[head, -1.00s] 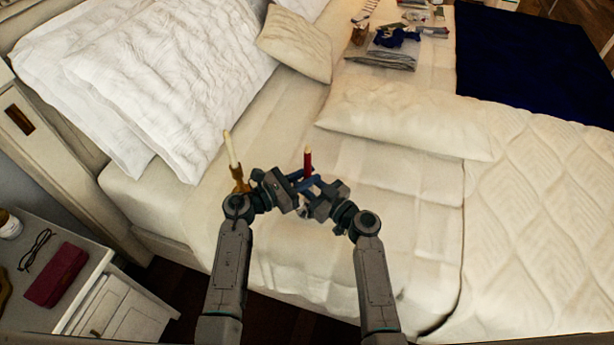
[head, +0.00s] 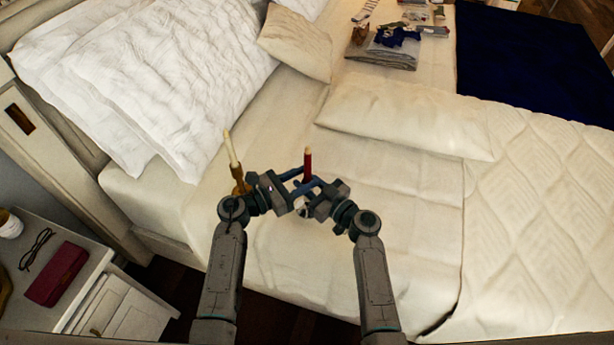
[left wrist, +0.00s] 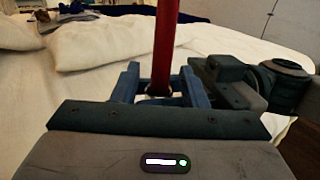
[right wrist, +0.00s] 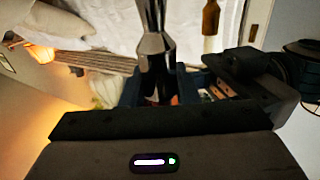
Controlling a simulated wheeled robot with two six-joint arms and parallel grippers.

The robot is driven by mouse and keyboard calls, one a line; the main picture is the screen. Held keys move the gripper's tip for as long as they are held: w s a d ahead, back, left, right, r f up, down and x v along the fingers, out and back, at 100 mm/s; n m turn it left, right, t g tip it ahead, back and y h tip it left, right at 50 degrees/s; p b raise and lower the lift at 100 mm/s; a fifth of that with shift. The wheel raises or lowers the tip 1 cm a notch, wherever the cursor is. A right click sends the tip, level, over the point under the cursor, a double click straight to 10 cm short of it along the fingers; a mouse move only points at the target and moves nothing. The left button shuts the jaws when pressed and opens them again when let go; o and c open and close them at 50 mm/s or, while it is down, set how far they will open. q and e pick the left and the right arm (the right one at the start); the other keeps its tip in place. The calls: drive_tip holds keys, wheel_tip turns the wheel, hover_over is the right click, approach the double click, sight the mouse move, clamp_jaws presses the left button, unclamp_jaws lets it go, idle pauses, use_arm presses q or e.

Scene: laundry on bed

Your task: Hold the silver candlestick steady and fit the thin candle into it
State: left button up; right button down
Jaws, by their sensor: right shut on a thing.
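The thin red candle (head: 308,160) stands upright between my two grippers in the head view. In the left wrist view the red candle (left wrist: 163,45) rises between the blue fingers of my left gripper (left wrist: 158,70), which is open around it with gaps at the sides. A silvery rim shows at the candle's lower end, so it seems to stand in the candlestick; how deep is hidden. My right gripper (right wrist: 158,70) is shut on the silver candlestick (right wrist: 155,50), which shows upside down in the right wrist view. In the head view the candlestick is mostly hidden by my grippers.
A brass candlestick (head: 240,187) with a white candle (head: 231,150) stands on the bed just beyond my left gripper. Pillows (head: 400,118) lie further back. A nightstand with a dark red case (head: 56,274) and glasses (head: 36,248) is at lower left. The bed at right is clear.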

use_arm(q)
drive_tip(key=v, duration=1)
drive_tip(key=shift+s+a, duration=0.2)
drive_tip(key=shift+a, duration=0.05)
use_arm(e)
drive_tip(key=c, duration=1)
unclamp_jaws()
drive_tip(key=shift+c, duration=0.2)
